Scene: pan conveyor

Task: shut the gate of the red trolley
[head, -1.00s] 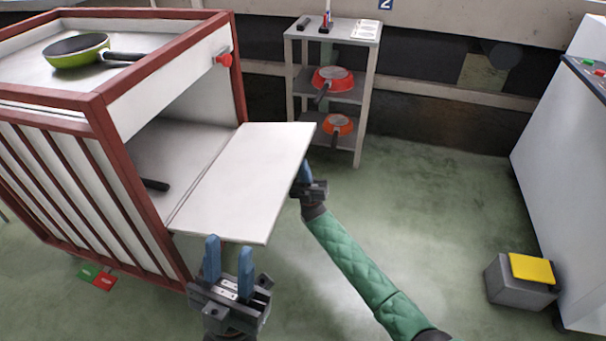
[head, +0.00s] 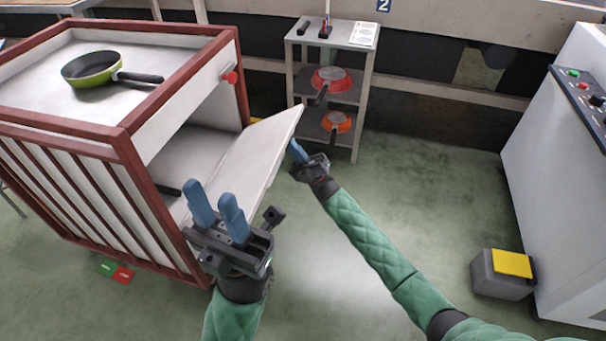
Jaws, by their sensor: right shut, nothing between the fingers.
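The red trolley (head: 128,128) stands at the left, a red frame with white panels. Its white gate (head: 240,163) is hinged at the bottom of the front opening and is tilted partly up, with a gap above it into the lower compartment. A red knob (head: 231,77) sits at the top of the opening. My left gripper (head: 217,203) is open in front of the gate's near end, its fingers overlapping the gate in the picture; contact cannot be told. My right gripper (head: 297,151) is shut and empty at the gate's outer face, near its far upper corner.
A green pan (head: 92,69) lies on the trolley top, and a dark handle shows inside the compartment. A grey shelf (head: 331,42) with red pans stands behind. A grey box with a yellow top (head: 512,264) and a white cabinet (head: 560,160) are right. Floor between is clear.

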